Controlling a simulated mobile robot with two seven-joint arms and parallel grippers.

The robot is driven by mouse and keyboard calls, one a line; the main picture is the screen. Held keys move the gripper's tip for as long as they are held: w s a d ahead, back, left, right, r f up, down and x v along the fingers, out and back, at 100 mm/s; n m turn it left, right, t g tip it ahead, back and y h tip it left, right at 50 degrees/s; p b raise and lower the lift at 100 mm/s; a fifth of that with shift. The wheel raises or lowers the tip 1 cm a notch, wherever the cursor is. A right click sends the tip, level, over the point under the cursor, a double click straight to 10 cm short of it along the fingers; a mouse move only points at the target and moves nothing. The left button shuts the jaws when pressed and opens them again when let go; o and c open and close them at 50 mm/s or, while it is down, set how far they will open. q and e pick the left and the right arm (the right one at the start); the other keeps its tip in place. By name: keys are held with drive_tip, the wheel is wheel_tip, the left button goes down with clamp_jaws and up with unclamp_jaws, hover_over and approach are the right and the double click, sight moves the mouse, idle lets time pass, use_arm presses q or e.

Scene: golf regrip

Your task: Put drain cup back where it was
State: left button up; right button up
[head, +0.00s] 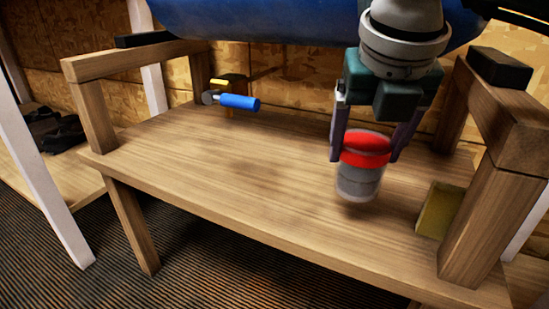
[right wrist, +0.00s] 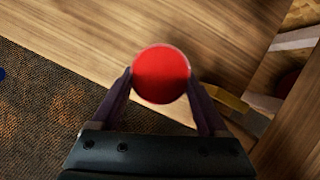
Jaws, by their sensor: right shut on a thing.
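The drain cup (head: 360,182) is a grey cup with a wide red band around its upper part, seen in the head view. My right gripper (head: 364,150) comes down from above and is shut on the cup, one finger on each side. The cup looks upright and seems to be slightly above the wooden bench (head: 220,165), with a soft shadow below it. In the right wrist view the cup's round red top (right wrist: 161,74) sits between the fingertips. My left gripper is not in view.
A blue-handled tool (head: 239,102) is at the bench's back left. A yellowish block (head: 438,209) leans near the right post (head: 480,220). Wooden side rails stand at both bench ends. A blue rounded body (head: 260,20) hangs above. The bench's middle is clear.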

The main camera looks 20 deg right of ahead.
sight(360, 181)
wheel_tip(360, 181, down, 6)
drive_tip(key=b, duration=0.3)
drive_tip(key=shift+r, duration=0.15)
drive_tip(key=o, duration=1.2)
drive_tip(key=shift+r, duration=0.1)
